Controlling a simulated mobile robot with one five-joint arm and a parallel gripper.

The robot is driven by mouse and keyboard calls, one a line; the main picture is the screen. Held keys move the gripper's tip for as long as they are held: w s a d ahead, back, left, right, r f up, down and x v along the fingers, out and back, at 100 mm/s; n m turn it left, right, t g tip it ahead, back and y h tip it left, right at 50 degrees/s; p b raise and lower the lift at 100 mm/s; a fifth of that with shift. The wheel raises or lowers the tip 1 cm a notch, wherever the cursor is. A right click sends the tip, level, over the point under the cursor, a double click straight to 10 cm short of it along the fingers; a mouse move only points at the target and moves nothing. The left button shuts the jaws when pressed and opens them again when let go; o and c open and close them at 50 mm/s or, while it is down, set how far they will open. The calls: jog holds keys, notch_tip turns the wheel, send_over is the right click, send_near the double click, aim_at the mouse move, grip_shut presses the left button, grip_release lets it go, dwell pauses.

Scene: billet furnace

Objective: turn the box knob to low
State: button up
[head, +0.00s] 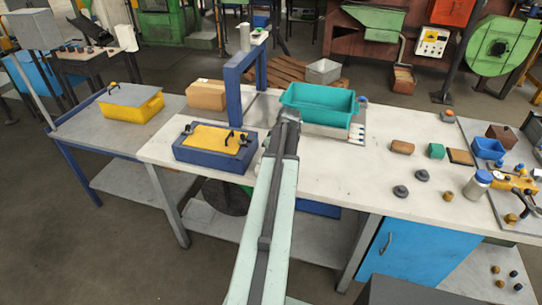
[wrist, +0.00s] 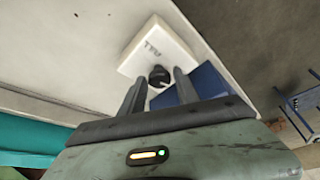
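The box (wrist: 165,45) is a white block with dark marks on its top, lying on the pale worktop in the wrist view. Its round black knob (wrist: 158,72) sits near the edge facing me. My gripper (wrist: 160,79) is open, with one finger on each side of the knob and a gap showing on both sides. I cannot tell how far the fingertips are above the box. The knob's pointer and the low mark are too small to read. In the head view my arm covers the gripper, and I cannot make out the box.
A teal bin (head: 318,101) stands right of my arm's end. A blue case with a yellow lid (head: 213,137) is to the left. A blue frame (head: 232,88) and a cardboard box (head: 206,94) are behind. Loose parts lie on the right side of the worktop (head: 375,185).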

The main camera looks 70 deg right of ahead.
jog(key=shift+o, duration=0.5)
jog(key=shift+r, duration=0.25)
jog(key=p+v, duration=0.7)
jog(key=shift+r, duration=0.15)
jog(key=shift+s+a, duration=0.1)
